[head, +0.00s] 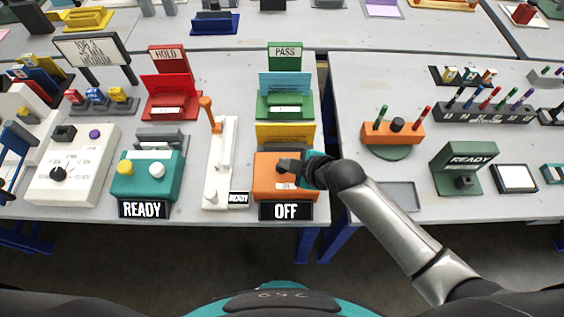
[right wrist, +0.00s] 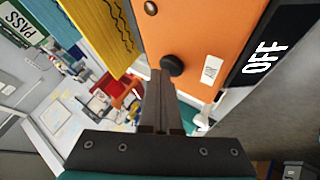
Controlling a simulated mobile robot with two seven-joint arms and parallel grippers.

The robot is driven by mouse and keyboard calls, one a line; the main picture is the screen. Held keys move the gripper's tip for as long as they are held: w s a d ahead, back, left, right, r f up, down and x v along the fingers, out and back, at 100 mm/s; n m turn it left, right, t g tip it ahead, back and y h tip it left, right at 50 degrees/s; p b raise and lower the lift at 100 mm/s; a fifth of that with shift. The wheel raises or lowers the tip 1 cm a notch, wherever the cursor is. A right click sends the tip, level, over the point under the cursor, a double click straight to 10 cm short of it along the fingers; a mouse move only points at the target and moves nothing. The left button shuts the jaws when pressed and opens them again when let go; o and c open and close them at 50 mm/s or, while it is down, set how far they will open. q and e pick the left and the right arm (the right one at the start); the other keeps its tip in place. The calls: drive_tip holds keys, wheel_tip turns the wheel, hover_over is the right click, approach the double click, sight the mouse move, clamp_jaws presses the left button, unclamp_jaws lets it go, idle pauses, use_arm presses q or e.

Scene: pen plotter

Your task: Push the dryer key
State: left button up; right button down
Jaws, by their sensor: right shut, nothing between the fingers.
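An orange box (head: 272,188) stands near the front edge of the left table, with a black sign (head: 285,210) reading OFF in front of it. In the right wrist view the orange box (right wrist: 205,35) shows a round black key (right wrist: 172,65) and a small white label (right wrist: 211,69). My right gripper (head: 284,164) is over the orange box, its fingers shut and empty. In the right wrist view the fingertips (right wrist: 161,76) are right by the black key; I cannot tell whether they touch it. In the head view the gripper hides the key. My left gripper is out of view.
Left of the orange box stand a white lever stand (head: 220,165) with an orange handle and a teal box (head: 146,175) with a READY sign (head: 143,209). A yellow panel (head: 285,133) stands behind. A gap separates the right table (head: 350,100), which holds a grey tray (head: 399,196).

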wheel_tip(320, 180, up, 6)
drive_tip(key=p, duration=0.6)
drive_tip(key=shift+r, duration=0.1)
